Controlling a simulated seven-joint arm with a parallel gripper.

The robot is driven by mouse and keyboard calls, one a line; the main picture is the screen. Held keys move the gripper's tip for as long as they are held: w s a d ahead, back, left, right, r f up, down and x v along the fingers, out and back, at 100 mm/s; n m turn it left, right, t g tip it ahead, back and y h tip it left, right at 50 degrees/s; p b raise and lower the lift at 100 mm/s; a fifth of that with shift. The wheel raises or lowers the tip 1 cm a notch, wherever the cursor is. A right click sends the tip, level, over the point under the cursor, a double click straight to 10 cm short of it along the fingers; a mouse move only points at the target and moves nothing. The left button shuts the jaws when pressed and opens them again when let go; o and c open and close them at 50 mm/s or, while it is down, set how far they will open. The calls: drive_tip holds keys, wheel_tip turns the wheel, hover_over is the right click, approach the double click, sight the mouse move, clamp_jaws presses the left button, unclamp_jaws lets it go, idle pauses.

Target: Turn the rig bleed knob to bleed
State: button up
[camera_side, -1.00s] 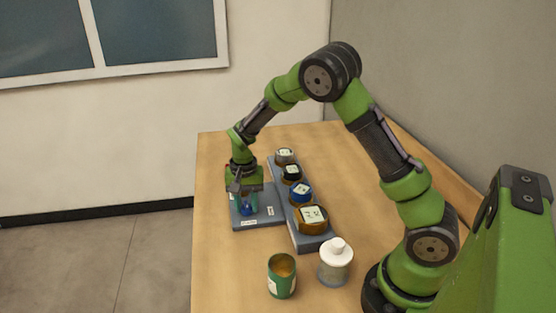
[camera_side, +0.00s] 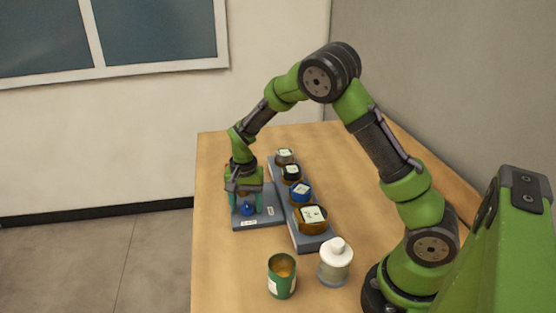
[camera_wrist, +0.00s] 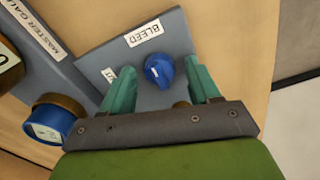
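The blue bleed knob (camera_wrist: 158,70) stands on a grey plate (camera_wrist: 172,40), with a small white mark on its face. A "BLEED" label (camera_wrist: 144,33) lies on the plate beyond the knob in the wrist view. A second label (camera_wrist: 108,75) is partly hidden by a finger. My gripper (camera_wrist: 160,68) is open, its teal fingers on either side of the knob with gaps showing. In the side view my gripper (camera_side: 246,206) points down over the plate, with the knob (camera_side: 247,210) between the fingers.
A grey rail (camera_side: 310,242) beside the plate carries several round gauges or dials, close to my gripper. A green cup (camera_side: 282,276) and a white-capped bottle (camera_side: 335,262) stand nearer the camera. The table's left edge is close to the plate.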

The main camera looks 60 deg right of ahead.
sight(247, 203)
wheel_tip(247, 203, up, 17)
idle(0.7)
drive_tip(key=shift+f, duration=0.1)
